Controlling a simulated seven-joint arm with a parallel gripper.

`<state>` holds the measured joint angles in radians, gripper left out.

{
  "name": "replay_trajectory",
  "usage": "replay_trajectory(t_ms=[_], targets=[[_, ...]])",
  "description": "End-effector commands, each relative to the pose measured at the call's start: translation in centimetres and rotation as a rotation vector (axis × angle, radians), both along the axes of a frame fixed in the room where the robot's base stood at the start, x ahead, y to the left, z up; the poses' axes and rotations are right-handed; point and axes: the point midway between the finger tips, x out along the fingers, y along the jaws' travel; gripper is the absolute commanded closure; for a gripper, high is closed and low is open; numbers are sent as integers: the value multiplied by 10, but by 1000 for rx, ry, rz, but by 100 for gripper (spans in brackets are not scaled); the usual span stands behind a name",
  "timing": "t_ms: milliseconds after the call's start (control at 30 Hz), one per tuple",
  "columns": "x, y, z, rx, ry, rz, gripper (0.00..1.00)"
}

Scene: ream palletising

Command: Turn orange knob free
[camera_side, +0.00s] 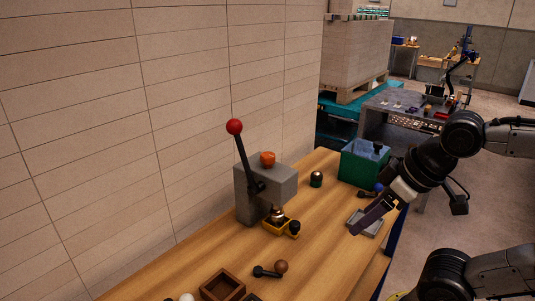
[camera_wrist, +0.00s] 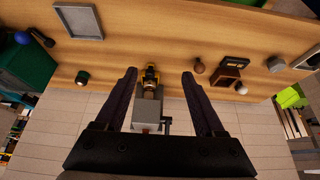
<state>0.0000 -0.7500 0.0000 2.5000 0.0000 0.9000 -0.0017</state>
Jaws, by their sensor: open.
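An orange knob (camera_side: 268,158) sits on top of a grey press (camera_side: 268,184) that stands on the wooden bench by the wall. The press has a lever with a red ball (camera_side: 234,127) standing up and a yellow base (camera_side: 279,226) below. My gripper (camera_side: 370,214) is to the right of the press, above the bench, apart from the knob. In the wrist view, my gripper (camera_wrist: 159,75) is open and empty, and the press (camera_wrist: 147,110) appears between the fingers at a distance.
A green bin (camera_side: 362,165) stands at the back right of the bench, with a dark cylinder (camera_side: 316,179) left of it. A grey tray (camera_side: 364,223) lies below my gripper. A wooden box (camera_side: 222,287) and a brown ball-ended handle (camera_side: 271,270) are at the front. The wall runs behind the press.

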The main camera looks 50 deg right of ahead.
Motion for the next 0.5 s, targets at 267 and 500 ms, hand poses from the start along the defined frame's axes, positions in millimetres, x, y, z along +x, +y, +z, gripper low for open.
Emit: replay_trajectory(t_ms=[267,500], targets=[[-12,0,6,-112,62,226,23],[5,0,83,-295,113,638,23]])
